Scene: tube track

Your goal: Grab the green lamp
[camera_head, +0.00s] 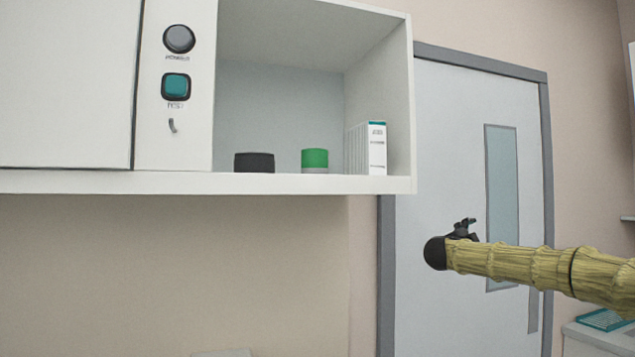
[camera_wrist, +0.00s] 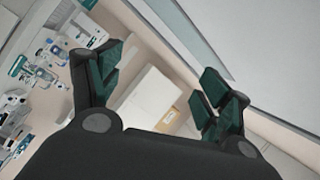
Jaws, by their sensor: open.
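The green lamp (camera_head: 315,158) is a short cylinder with a green upper part and a pale lower part. It stands on the floor of the open shelf compartment in the head view. My gripper (camera_head: 463,228) is to the right of the shelf and lower than it, in front of the door, well apart from the lamp. In the wrist view my gripper (camera_wrist: 160,88) has its two dark green fingers spread wide with nothing between them. The lamp does not show in the wrist view.
A black cylinder (camera_head: 254,162) stands left of the lamp, and a white box (camera_head: 376,148) stands right of it. The cabinet (camera_head: 300,184) has a side wall on the right. A counter with bottles (camera_wrist: 38,75) and a white box (camera_wrist: 150,100) show in the wrist view.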

